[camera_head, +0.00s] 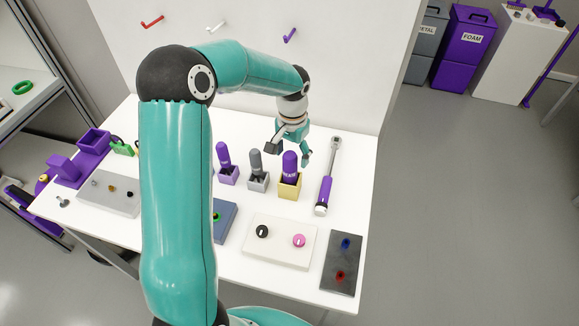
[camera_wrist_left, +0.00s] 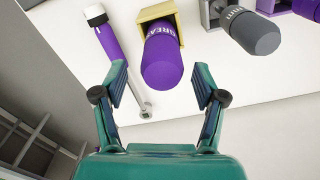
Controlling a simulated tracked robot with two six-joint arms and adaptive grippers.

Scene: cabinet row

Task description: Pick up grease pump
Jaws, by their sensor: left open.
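The grease pump (camera_head: 290,166) is a purple rounded cylinder standing upright in a yellow square holder (camera_head: 289,190) on the white table. In the left wrist view the pump (camera_wrist_left: 163,62) carries white lettering, partly readable as "GREA", and its holder (camera_wrist_left: 157,13) shows behind it. My left gripper (camera_head: 288,152) is open, just beyond and above the pump in the head view. In the left wrist view the pump's rounded end lies between and slightly ahead of the open fingers (camera_wrist_left: 162,84), with gaps on both sides. My right gripper is not in view.
A grey cylinder (camera_head: 257,162) and another purple one (camera_head: 223,153) stand in holders to the left. A purple-handled wrench (camera_head: 325,189) lies close on the right. Panels with knobs (camera_head: 280,242) and buttons (camera_head: 341,262) lie in front. A white wall (camera_head: 345,60) rises behind.

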